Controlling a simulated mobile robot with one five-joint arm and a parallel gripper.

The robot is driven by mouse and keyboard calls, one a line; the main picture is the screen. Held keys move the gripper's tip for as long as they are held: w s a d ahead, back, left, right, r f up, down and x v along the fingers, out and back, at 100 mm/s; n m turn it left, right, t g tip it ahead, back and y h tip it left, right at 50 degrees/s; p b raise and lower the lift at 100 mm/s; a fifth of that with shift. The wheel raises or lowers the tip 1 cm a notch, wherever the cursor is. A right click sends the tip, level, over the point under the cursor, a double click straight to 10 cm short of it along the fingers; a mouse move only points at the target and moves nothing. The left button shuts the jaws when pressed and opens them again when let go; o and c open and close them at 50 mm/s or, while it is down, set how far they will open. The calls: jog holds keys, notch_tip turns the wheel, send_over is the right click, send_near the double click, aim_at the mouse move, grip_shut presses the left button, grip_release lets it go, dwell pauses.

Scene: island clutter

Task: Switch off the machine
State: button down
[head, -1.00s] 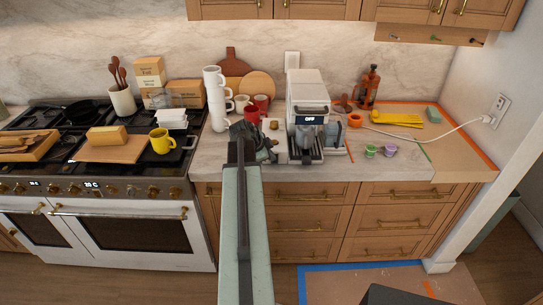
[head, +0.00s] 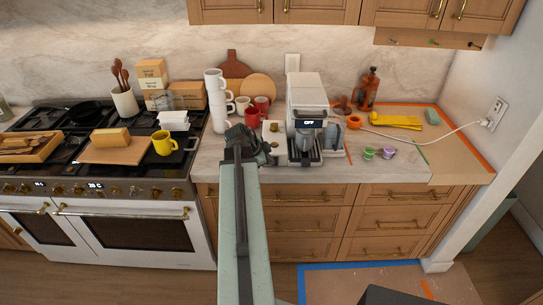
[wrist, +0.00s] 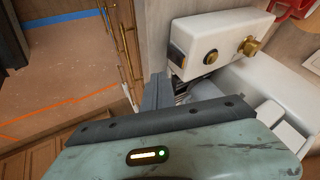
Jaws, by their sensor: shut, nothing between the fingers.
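The white coffee machine (head: 306,92) stands on the counter right of my gripper (head: 250,143) in the head view. Its small dark front display reads OFF. A small white box (head: 273,132) stands at the machine's left side.
Red mugs (head: 253,117) and a stack of white cups (head: 217,100) stand behind and left of my gripper. A white cord (head: 445,133) runs to the wall outlet. The stove (head: 100,215) is at left.

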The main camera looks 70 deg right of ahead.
jog(key=d+r+p+v, duration=0.1)
jog(key=p+v, duration=0.4)
jog(key=v, duration=0.3)
jog(key=shift+w+d, duration=0.25)
jog(key=shift+w, duration=0.1)
